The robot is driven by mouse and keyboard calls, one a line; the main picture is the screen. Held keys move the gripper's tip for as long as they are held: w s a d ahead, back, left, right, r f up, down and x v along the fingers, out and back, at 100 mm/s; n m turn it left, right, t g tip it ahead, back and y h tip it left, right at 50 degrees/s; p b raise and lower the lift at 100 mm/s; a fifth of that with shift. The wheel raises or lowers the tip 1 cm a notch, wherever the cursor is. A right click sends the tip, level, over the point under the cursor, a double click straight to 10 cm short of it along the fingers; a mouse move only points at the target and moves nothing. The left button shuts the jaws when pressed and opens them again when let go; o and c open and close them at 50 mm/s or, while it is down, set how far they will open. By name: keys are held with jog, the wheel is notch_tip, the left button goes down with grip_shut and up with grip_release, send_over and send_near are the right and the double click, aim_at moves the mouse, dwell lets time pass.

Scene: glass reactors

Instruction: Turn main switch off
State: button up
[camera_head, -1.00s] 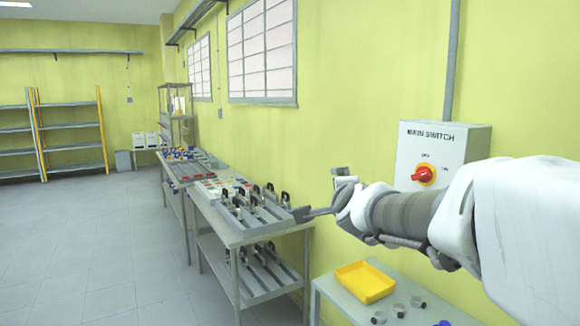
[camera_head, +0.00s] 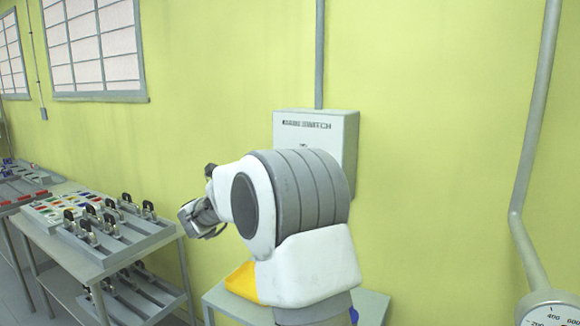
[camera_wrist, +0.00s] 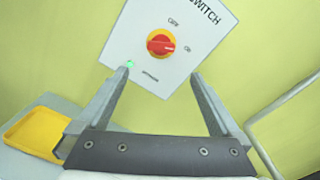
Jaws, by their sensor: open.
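The main switch box (camera_head: 345,140) is a light grey box on the yellow-green wall. In the head view my arm hides its knob. In the wrist view the white switch panel (camera_wrist: 135,50) fills the upper middle. Its red knob (camera_wrist: 160,44) sits on a yellow ring, with the handle lying roughly toward the "ON" label. The "OFF" label is above the knob. My gripper (camera_wrist: 162,76) is open and empty. Its fingers point at the panel, one on each side below the knob, apart from it. A green light shows by the left fingertip.
A yellow tray (camera_head: 242,281) lies on a low table (camera_head: 372,306) below the switch; it also shows in the wrist view (camera_wrist: 38,132). A bench (camera_head: 135,240) with lever devices stands at left. A grey pipe (camera_head: 530,140) and a round gauge (camera_head: 548,312) are at right.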

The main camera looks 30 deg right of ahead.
jog(key=p+x, duration=0.4)
jog(key=x, duration=1.3)
jog(key=shift+d, duration=0.3)
jog(key=c, duration=1.1)
